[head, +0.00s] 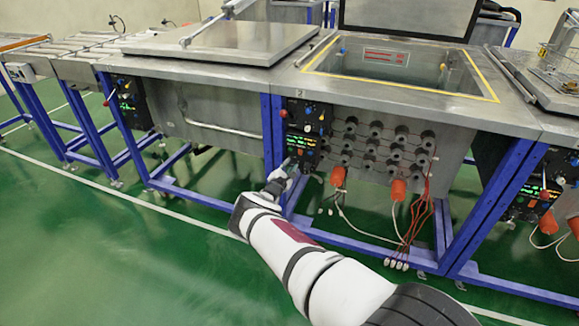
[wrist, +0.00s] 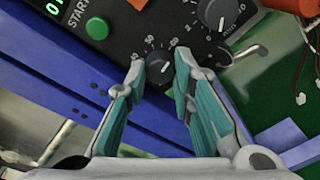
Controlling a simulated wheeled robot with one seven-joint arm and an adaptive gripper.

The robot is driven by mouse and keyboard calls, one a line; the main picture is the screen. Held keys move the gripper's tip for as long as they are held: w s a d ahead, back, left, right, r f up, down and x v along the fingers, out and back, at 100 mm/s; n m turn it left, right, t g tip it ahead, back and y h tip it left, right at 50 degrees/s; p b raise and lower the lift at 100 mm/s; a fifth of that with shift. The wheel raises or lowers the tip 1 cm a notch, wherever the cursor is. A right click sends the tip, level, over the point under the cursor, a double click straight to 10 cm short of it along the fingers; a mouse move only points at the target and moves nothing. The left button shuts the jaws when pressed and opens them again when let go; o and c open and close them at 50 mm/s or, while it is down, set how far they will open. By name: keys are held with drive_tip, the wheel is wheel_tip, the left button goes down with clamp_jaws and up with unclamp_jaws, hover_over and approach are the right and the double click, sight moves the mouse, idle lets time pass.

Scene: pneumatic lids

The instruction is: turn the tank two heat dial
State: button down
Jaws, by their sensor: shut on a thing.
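Tank two (head: 400,98) stands open in the head view, with a small 2 on its front rim. Its control panel (head: 303,140) is on the tank's left front. My gripper (head: 290,168) is at the lower part of this panel. In the wrist view, my gripper (wrist: 159,70) has its two teal-padded fingers on either side of a small black dial (wrist: 159,63) with a white pointer line and printed scale. It is shut on this dial. A larger black dial (wrist: 217,12) is up and to the right. I cannot read a heat label.
A green START button (wrist: 96,29) and a green display are left of the dial. An orange part (wrist: 291,5) is at the upper right. Orange connectors (head: 338,176) and hanging cables are to the right.

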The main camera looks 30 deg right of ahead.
idle(0.4)
drive_tip(key=c, duration=1.4)
unclamp_jaws()
drive_tip(key=shift+o, duration=0.2)
drive_tip(key=shift+s+a, duration=0.3)
drive_tip(key=shift+a, duration=0.15)
drive_tip(key=v, duration=1.1)
